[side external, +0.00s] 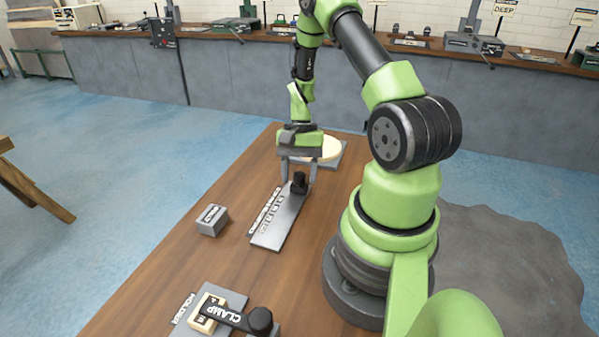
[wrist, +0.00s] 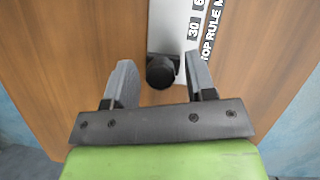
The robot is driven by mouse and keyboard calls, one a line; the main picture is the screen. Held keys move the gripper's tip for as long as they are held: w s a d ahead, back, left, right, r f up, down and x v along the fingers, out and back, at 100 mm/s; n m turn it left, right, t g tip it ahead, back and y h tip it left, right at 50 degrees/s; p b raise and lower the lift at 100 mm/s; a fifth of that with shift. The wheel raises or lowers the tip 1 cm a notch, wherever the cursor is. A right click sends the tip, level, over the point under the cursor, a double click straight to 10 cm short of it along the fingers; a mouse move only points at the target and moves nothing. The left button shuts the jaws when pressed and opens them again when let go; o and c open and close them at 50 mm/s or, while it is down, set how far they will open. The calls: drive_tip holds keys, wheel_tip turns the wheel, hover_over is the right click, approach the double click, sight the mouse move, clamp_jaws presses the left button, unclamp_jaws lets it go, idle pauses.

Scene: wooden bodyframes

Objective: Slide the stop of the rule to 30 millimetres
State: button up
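The rule (side external: 277,222) is a grey metal strip on the wooden table, with number tags and a lettered label along one side. Its stop (side external: 299,184) is a black knob at the far end, under my gripper. In the wrist view the stop (wrist: 161,72) sits by the near end of the rule (wrist: 164,25), just short of the tag "30" (wrist: 193,30). My gripper (wrist: 159,62) is open, with one finger on each side of the stop. A gap shows on the left; the right finger is closer, and contact there is unclear.
A grey labelled block (side external: 212,220) stands left of the rule. A clamp with a black knob (side external: 260,320) and a holder plate (side external: 232,298) are at the near end of the table. A round cream disc (side external: 328,150) on a grey plate lies behind my gripper.

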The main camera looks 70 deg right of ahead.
sight(294, 206)
clamp_jaws()
drive_tip(key=shift+a, duration=1.5)
drive_tip(key=shift+o, duration=0.9)
unclamp_jaws()
drive_tip(key=v, duration=0.8)
drive_tip(key=shift+d+r, duration=0.2)
drive_tip(key=shift+r, duration=0.15)
drive_tip(key=shift+d+r, duration=0.2)
drive_tip(key=shift+r, duration=0.4)
